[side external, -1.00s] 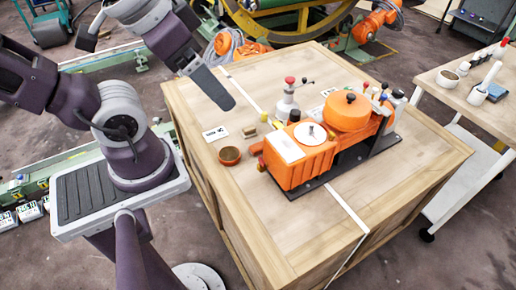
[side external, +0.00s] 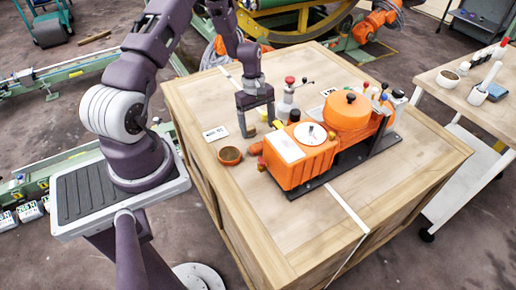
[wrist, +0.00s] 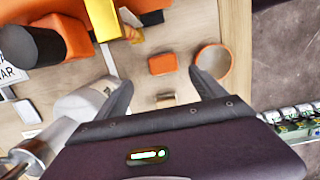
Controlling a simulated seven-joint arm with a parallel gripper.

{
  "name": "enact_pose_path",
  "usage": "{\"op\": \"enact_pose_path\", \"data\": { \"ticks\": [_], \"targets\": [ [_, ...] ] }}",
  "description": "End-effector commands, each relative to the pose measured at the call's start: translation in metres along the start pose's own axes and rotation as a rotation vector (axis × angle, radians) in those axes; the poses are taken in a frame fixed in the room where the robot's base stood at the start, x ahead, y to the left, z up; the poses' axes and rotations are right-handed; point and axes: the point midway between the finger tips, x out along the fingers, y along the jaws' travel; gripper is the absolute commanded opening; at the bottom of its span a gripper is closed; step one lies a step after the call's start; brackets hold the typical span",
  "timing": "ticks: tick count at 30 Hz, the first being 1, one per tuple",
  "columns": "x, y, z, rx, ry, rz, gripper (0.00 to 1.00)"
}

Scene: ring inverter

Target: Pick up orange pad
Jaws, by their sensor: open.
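The orange pad (wrist: 163,64) is a small block with rounded corners, lying flat on the wooden crate top in the wrist view. In the side external view it shows as a small orange shape (side external: 255,147) beside the orange machine. My gripper (side external: 256,128) points down above the crate top, close to the pad. In the wrist view my gripper (wrist: 161,75) is open and empty. Its fingers are apart, with the pad showing between and just beyond their tips. The exact height above the crate is hard to tell.
A brown round bowl (side external: 230,155) stands left of the pad. A small tan block (wrist: 166,100) lies beside the pad. The orange machine (side external: 300,170) is close on the right, with a red-knobbed grey device (side external: 287,103) behind. The crate's front left is clear.

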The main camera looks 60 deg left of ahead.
Motion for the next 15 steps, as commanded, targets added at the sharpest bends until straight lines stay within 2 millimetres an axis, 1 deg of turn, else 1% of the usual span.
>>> {"op": "enact_pose_path", "data": {
  "ticks": [1,5,10,12,15],
  "targets": [
    [0.007,-0.001,0.000,-0.008,-0.004,-0.003,0.80],
    [0.026,-0.003,0.001,-0.007,-0.005,-0.004,0.80],
    [0.058,-0.008,0.002,-0.005,-0.006,-0.006,0.80],
    [0.067,-0.007,0.002,-0.004,-0.004,-0.004,0.80],
    [0.072,-0.007,0.002,-0.003,-0.003,-0.003,0.80]
  ]
}}
